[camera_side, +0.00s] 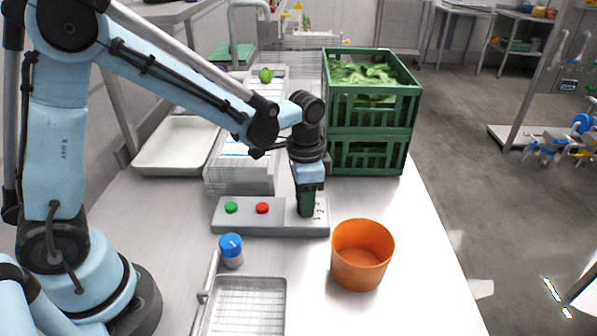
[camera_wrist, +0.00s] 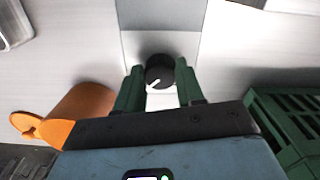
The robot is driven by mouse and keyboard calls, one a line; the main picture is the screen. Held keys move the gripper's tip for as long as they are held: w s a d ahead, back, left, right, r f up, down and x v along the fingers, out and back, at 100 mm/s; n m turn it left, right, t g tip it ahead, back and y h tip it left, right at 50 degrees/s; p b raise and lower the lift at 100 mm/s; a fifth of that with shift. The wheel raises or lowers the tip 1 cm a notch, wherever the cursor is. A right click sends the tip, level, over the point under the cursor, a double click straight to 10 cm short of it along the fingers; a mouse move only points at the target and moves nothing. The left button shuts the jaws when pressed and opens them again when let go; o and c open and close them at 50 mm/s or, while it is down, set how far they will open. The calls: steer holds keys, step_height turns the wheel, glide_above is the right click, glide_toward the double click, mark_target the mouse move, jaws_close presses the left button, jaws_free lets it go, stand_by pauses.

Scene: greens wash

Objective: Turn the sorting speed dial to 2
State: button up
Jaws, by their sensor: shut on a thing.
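The speed dial (camera_wrist: 160,70) is a black round knob with a white pointer mark, seen in the wrist view between my green fingers. Its pointer slants to the lower left in that view. My gripper (camera_side: 306,208) comes down from above onto the right end of the grey control panel (camera_side: 285,228) and is shut on the dial. The fingers hide the dial in the side view. Printed numbers (camera_side: 319,211) show just right of the fingers; I cannot tell which one the pointer faces. The panel also carries a green button (camera_side: 231,208) and a red button (camera_side: 262,208).
An orange cup (camera_side: 362,254) stands close in front of the panel's right end. Stacked green crates (camera_side: 370,135) with leafy greens stand behind.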

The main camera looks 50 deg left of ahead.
steer(key=n, duration=0.4)
steer(key=shift+n, duration=0.3)
steer(key=n, duration=0.4)
steer(key=shift+d, duration=0.1)
stand_by(0.4)
steer(key=o, duration=1)
steer(key=shift+o, duration=0.2)
steer(key=shift+r, duration=0.1)
step_height(320, 180, up, 12)
